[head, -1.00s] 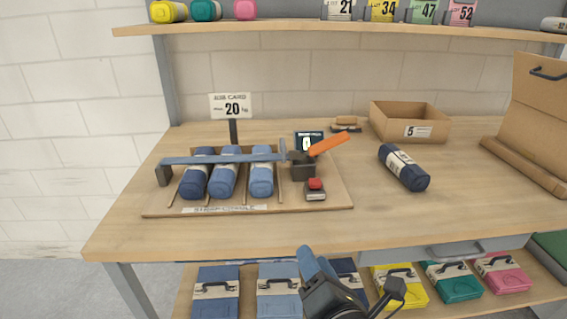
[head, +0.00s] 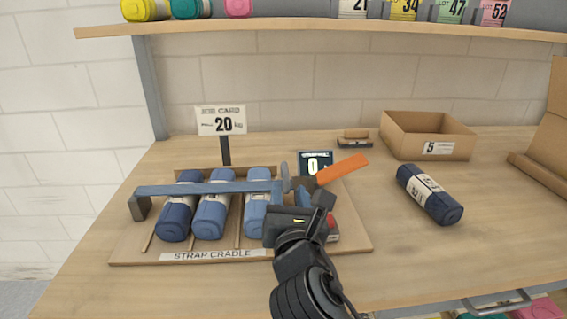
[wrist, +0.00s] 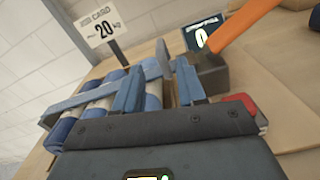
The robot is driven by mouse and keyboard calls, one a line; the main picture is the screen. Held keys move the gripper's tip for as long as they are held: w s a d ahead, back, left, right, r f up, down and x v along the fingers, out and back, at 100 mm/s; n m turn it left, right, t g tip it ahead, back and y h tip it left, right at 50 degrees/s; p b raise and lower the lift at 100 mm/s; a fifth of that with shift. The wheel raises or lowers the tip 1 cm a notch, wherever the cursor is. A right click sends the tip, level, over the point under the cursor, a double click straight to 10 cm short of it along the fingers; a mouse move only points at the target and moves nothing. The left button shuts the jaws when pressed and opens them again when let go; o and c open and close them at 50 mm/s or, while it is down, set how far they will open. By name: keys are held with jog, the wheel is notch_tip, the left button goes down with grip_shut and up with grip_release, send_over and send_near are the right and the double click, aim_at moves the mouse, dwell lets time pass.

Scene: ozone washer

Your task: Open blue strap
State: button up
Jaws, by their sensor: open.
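The blue strap (head: 205,188) lies as a flat bar across the three rolled blue bundles in the strap cradle (head: 130,250). The bundles are a dark blue one (head: 174,218), a mid blue one (head: 212,216) and a lighter blue one (head: 256,212). The orange lever (head: 343,169) slants up to the right from the dark buckle block at the strap's right end; the wrist view shows the block (wrist: 208,75). My gripper (wrist: 158,95) is open and empty, its blue fingers close in front of the block and strap end. In the head view it hides most of the block.
A small display (head: 315,160) reading 0 stands behind the lever. A red button (head: 332,225) is just right of my gripper. A job card (head: 221,121) reads 20 kg. A loose dark blue roll (head: 430,194), a brush (head: 355,139) and a cardboard box (head: 428,135) are to the right.

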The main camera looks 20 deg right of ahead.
aim_at(285, 178)
jog(key=x, duration=0.8)
jog(key=shift+p, duration=0.3)
jog(key=shift+c, duration=0.2)
jog(key=c, duration=0.6)
grip_shut()
jog(key=shift+a, duration=0.1)
